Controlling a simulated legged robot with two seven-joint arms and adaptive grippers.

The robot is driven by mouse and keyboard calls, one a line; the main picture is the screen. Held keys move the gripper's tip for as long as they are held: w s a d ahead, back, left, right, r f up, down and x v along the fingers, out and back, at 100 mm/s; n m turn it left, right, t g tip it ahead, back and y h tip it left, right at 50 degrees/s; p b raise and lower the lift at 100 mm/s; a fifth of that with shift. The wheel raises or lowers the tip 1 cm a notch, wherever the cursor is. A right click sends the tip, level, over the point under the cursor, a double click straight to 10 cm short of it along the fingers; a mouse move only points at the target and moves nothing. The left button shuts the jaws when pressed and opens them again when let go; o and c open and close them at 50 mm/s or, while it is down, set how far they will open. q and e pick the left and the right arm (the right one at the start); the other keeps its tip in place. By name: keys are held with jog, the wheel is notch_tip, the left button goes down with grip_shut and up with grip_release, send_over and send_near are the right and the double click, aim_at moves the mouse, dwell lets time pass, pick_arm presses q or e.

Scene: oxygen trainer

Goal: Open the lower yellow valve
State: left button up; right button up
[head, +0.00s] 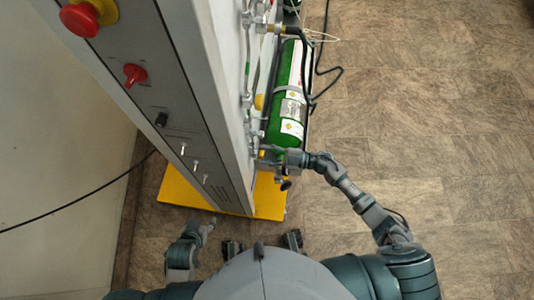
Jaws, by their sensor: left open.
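A small yellow part (259,101), possibly a yellow valve handle, shows between the grey panel's side and the green cylinder. I cannot tell for sure whether it is the lower yellow valve or how it is turned. My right gripper (276,158) is at the near end of the green cylinder (286,95), close to the pipework on the panel's side. Its fingers are too small and crowded to read, and any contact is unclear. My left gripper (206,226) is open, low over the front of the yellow base, apart from the valves.
The tall grey panel (170,90) carries a red button (82,17), a red knob (134,74) and several switches. It stands on a yellow base (190,190). A black hose (318,80) runs beside the cylinder. The tiled floor (430,120) at right is clear.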

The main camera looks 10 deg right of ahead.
jog(key=shift+o, duration=1.4)
jog(key=shift+a, duration=0.15)
jog(key=v, duration=1.2)
